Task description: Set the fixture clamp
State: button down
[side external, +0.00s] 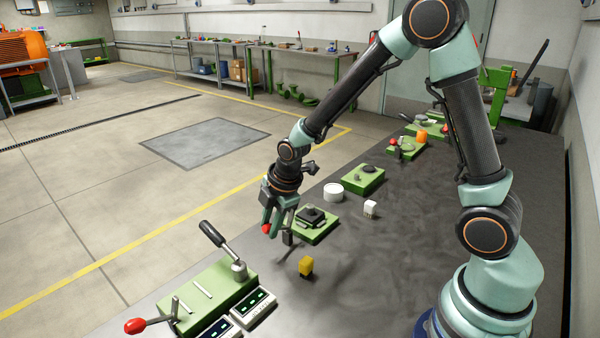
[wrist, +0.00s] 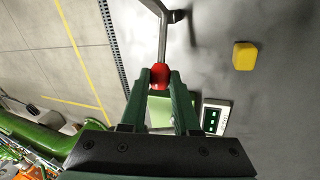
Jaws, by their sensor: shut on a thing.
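My gripper (side external: 268,228) is shut on the red knob (wrist: 159,75) at the end of a bent metal lever (wrist: 163,40). In the side external view the red knob (side external: 266,230) shows between the fingertips, above the bench's left edge. A green fixture base (side external: 322,234) with a dark part (side external: 311,215) on top lies just right of my gripper. In the wrist view the lever runs away from the fingers and bends near a dark foot (wrist: 178,16). How the lever joins the fixture is hidden.
A yellow block (side external: 306,266) stands on the bench. A white round container (side external: 333,192) and white block (side external: 371,208) stand behind. Bench right of these is clear.

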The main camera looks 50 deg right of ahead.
jog(key=shift+s, duration=0.1)
jog(key=shift+d+r+m, duration=0.3)
jog(key=shift+d+r, duration=0.1)
jog(key=c, duration=0.6)
grip_release()
jog(key=shift+c, duration=0.2)
jog(key=v, duration=1.2)
jog(key=shift+r, duration=0.1)
